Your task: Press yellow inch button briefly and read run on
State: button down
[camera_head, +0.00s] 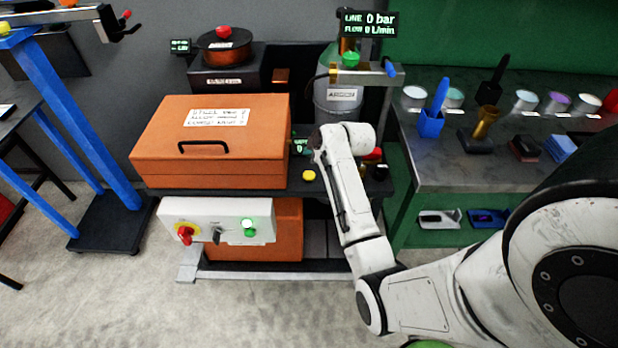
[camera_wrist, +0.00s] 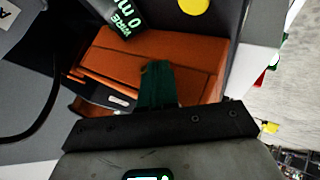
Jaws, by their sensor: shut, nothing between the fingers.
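The yellow button (camera_head: 309,175) sits on the dark ledge just right of the large orange box. It also shows as a yellow disc (camera_wrist: 194,6) at the top edge of the wrist view. My gripper (camera_wrist: 158,82) is shut and empty, with its dark green fingers together, apart from the yellow disc in the picture. In the head view my own wrist mostly hides the gripper. A small dark display (camera_wrist: 122,12) with green text reads "WIRE 0 m", its rest cut off. It also shows beside the box in the head view (camera_head: 299,146), partly hidden by my arm.
The orange box (camera_head: 215,135) with a black handle stands left of my arm. Below it is a white panel (camera_head: 216,222) with a red knob, a grey switch and a lit green lamp. A gas bottle (camera_head: 338,100) stands behind; a grey bench (camera_head: 460,160) is at right.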

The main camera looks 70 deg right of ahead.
aim_at(311, 176)
notch_tip(311, 176, down, 7)
jog(key=b, duration=0.4)
jog(key=shift+r, duration=0.2)
dwell(1.7)
jog(key=shift+f+b, duration=0.4)
jog(key=shift+b, duration=0.05)
jog(key=shift+f+b, duration=0.3)
jog(key=shift+f, duration=0.2)
dwell(0.5)
jog(key=shift+r, duration=0.15)
dwell(0.9)
jog(key=shift+r+p, duration=0.8)
notch_tip(311, 176, up, 5)
jog(key=p, duration=0.4)
